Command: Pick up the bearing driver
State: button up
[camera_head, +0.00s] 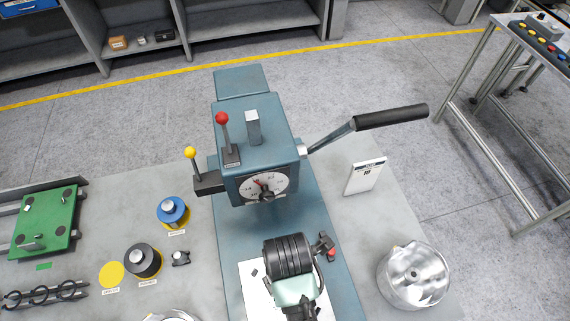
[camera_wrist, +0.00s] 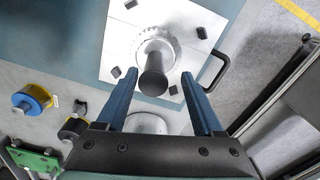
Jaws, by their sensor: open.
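My gripper (camera_wrist: 159,78) is open and empty in the wrist view, its two blue fingers well apart. Between them, further off, a dark cylinder (camera_wrist: 153,82) with a rounded end stands on a bright toothed metal ring (camera_wrist: 157,43) in a white plate (camera_wrist: 118,40). It could be the bearing driver, but no readable label confirms it. A gap shows between it and each finger. In the head view my dark wrist (camera_head: 288,255) covers most of the white plate (camera_head: 254,286) and hides the cylinder; my fingertips cannot be made out there.
The blue-grey press (camera_head: 258,150) with a long lever (camera_head: 390,116) stands behind. A blue cylinder (camera_head: 172,210), black cylinder (camera_head: 143,260) and bare yellow disc (camera_head: 112,274) lie left. A shiny metal housing (camera_head: 414,274) is right, a green plate (camera_head: 44,222) far left.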

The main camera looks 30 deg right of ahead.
jog(key=f, duration=0.2)
jog(key=f+p, duration=0.1)
jog(key=f, duration=0.1)
jog(key=shift+w+d+f, duration=0.1)
jog(key=shift+w, duration=0.3)
jog(key=shift+f, duration=0.55)
grip_shut()
jog(key=shift+r+p, duration=0.1)
jog(key=shift+p, duration=0.2)
dwell(0.4)
